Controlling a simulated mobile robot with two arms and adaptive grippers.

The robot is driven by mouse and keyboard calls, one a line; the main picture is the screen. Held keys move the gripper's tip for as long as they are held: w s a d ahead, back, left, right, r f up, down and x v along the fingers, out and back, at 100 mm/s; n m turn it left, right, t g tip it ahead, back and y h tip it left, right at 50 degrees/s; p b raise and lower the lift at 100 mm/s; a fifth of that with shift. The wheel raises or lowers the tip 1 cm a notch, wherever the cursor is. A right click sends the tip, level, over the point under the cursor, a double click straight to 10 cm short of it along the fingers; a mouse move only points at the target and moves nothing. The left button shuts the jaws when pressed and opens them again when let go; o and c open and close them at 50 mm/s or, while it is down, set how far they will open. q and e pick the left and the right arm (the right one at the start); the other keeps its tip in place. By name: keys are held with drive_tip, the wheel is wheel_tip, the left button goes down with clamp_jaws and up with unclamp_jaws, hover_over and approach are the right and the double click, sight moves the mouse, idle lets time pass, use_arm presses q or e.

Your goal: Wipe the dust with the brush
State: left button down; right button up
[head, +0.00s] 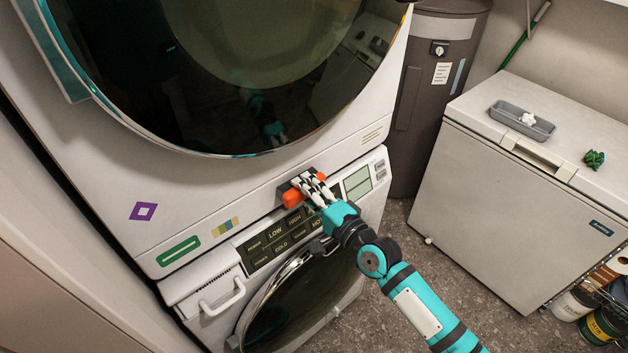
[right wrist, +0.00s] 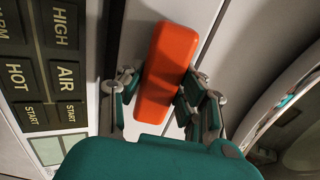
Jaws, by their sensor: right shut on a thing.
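My right gripper (head: 312,189) is shut on an orange block-shaped thing (head: 292,198), which I take to be the brush. It is held against or very near the washer front, just above the control panel (head: 283,241). In the right wrist view the orange brush (right wrist: 168,62) lies between the fingers of the right gripper (right wrist: 163,88). Its bristles cannot be made out clearly. I cannot pick out the dust for sure; the hand and brush cover part of the surface. My left gripper is not in view.
The upper machine's round dark door (head: 230,70) is above the hand, and the lower machine's round door (head: 300,300) is below. A white chest (head: 520,190) at right bears a grey tray (head: 512,113) and a green item (head: 594,159). Speckled floor lies between.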

sight(294, 202)
drive_tip(key=shift+s+a, duration=0.25)
drive_tip(key=shift+a, duration=0.05)
drive_tip(key=shift+s+a+r+p, duration=0.15)
drive_tip(key=shift+s+a+p, duration=0.2)
drive_tip(key=shift+a+p, duration=0.2)
drive_tip(key=shift+s+a+p, duration=0.3)
drive_tip(key=shift+s+a, duration=0.3)
drive_tip(key=shift+a, duration=0.2)
drive_tip(key=shift+s+d, duration=0.5)
drive_tip(key=shift+s, duration=0.05)
drive_tip(key=shift+p+v, duration=0.45)
drive_tip(key=shift+v, duration=1.75)
